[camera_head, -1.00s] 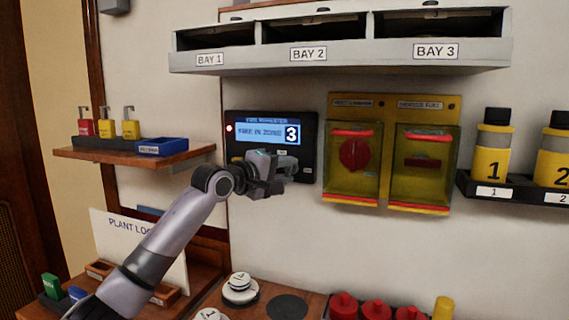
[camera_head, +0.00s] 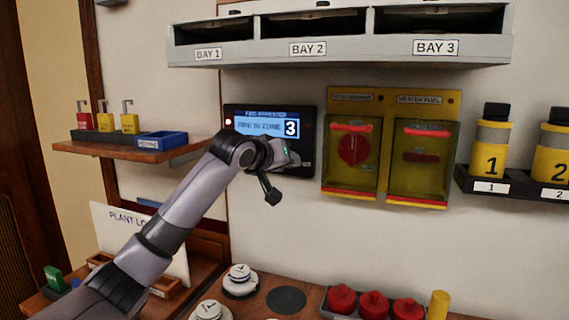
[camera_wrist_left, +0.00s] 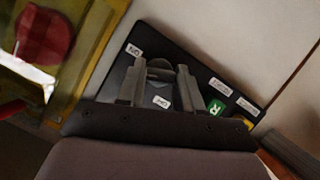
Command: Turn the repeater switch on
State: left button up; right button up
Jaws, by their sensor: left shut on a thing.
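The fire repeater (camera_head: 309,160) is a black wall panel with a lit blue screen (camera_head: 262,127) reading "FIRE IN ZONE 3" and a red light (camera_head: 228,121). My left gripper (camera_wrist_left: 160,80) is at its lower part, with its fingers closed on either side of the dark rounded switch knob (camera_wrist_left: 158,66). Small white labels sit above the knob (camera_wrist_left: 134,50) and below it (camera_wrist_left: 161,102); their text is hard to read. A green button (camera_wrist_left: 216,107) marked R is right of the fingers. In the head view, my gripper (camera_head: 283,157) hides the switch. My right gripper is out of view.
Two yellow covered boxes, with a red rotary handle (camera_head: 353,150) and a red bar (camera_head: 421,157), hang close right of the repeater. The bay shelf (camera_head: 340,57) overhangs above.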

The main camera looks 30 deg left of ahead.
pick_arm(q)
jog(key=shift+r+m+g+y, duration=0.1)
jog(key=shift+m+g+y, duration=0.2)
jog(key=shift+m+y, duration=0.95)
jog(key=shift+m, duration=0.35)
jog(key=o, duration=1)
jog(key=shift+d, duration=0.1)
jog(key=shift+b+v, duration=0.85)
jog(key=shift+v, duration=2.7)
